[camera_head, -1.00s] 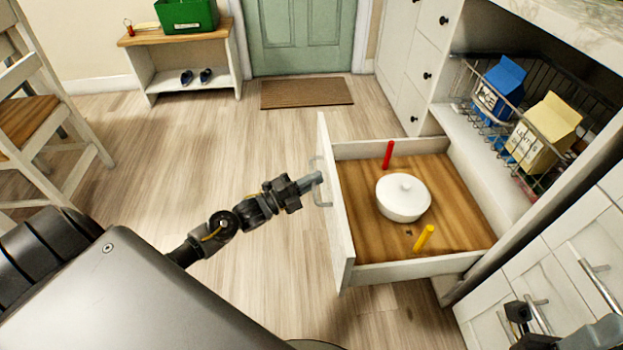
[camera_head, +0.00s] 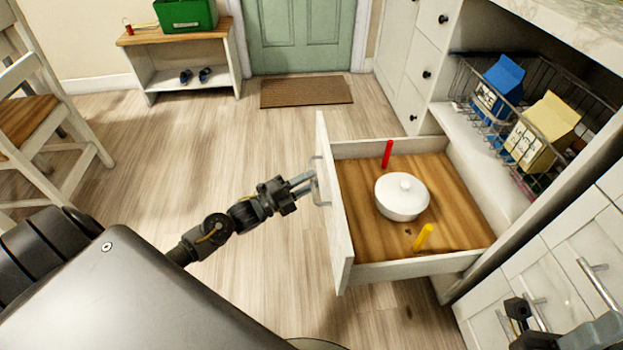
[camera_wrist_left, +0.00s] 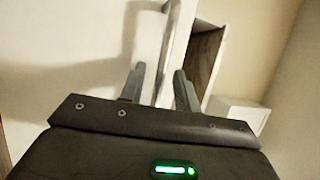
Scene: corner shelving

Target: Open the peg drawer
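The peg drawer (camera_head: 453,197) is pulled out, with a wooden floor. My left gripper (camera_head: 304,184) is at the handle. In the left wrist view its two fingers (camera_wrist_left: 158,85) are apart, with the handle bar between and beyond them. My right gripper (camera_head: 520,312) is partly visible at the lower right; its fingers are unclear.
A wire basket with a blue carton (camera_head: 498,87) and a yellow carton (camera_head: 541,130) sits on the shelf behind the drawer. White drawers (camera_head: 560,282) with handles are at the lower right. A chair (camera_head: 45,125) stands at left. The floor left of the drawer is clear.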

